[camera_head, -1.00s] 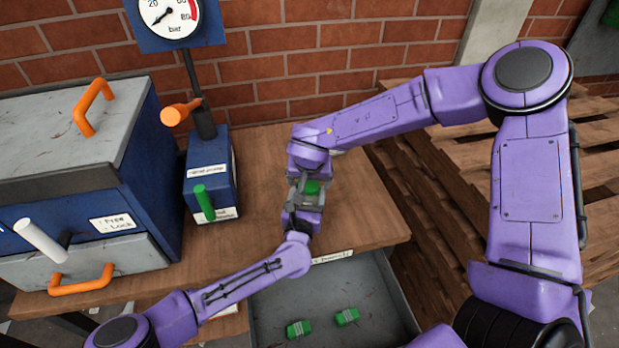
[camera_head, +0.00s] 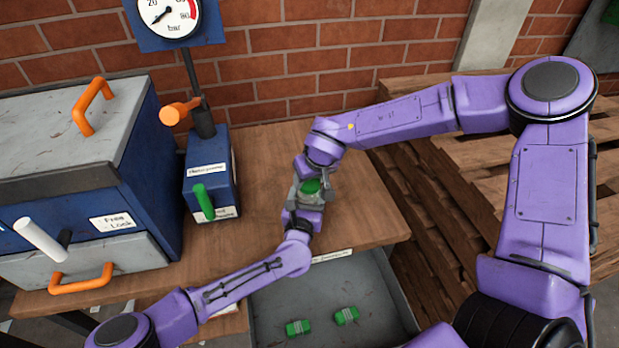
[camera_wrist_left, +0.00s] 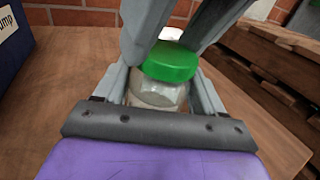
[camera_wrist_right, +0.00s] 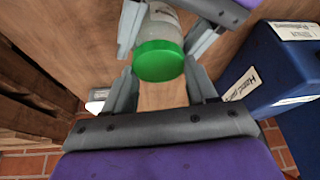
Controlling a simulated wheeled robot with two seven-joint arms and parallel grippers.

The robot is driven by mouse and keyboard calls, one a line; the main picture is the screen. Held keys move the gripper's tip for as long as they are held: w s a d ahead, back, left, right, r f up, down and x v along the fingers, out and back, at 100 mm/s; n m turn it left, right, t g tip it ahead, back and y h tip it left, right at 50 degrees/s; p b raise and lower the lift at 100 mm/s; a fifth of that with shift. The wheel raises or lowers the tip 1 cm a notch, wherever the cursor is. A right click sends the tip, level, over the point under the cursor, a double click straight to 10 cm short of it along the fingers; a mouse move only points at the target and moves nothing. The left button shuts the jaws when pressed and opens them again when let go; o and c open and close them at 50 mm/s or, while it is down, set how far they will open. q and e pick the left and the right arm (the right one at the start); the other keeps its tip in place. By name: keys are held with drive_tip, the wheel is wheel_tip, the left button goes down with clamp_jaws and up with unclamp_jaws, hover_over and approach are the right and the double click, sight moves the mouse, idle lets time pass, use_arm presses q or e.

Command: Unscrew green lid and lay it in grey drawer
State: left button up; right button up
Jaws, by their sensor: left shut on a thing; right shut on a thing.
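My left gripper (camera_head: 298,222) is shut on a clear jar, seen in the left wrist view (camera_wrist_left: 157,97). A green lid (camera_head: 310,186) is on top of the jar's mouth; I cannot tell whether it is still threaded. It also shows in the left wrist view (camera_wrist_left: 171,62) and the right wrist view (camera_wrist_right: 158,61). My right gripper (camera_head: 312,178) comes from above and is shut on the lid, its fingers on either side. The grey drawer (camera_head: 390,292) is open below the table's front edge, with two green blocks (camera_head: 298,328) (camera_head: 346,316) inside.
A blue and grey cabinet (camera_head: 75,140) with orange handles stands at the left. Beside it is a blue pump box (camera_head: 212,178) with a gauge (camera_head: 168,14) and a green lever. Wooden pallets (camera_head: 470,180) lie at the right. A small white object (camera_wrist_right: 97,101) shows in the right wrist view.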

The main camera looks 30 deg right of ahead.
drive_tip(key=shift+a, duration=0.15)
drive_tip(key=n+y, duration=0.1)
drive_tip(key=n, duration=0.3)
drive_tip(key=shift+s+g+y, duration=0.1)
drive_tip(key=shift+g+y, duration=0.2)
drive_tip(key=shift+y, duration=0.1)
drive_tip(key=shift+n, duration=0.4)
drive_tip(key=o, duration=1.4)
drive_tip(key=shift+c, duration=0.2)
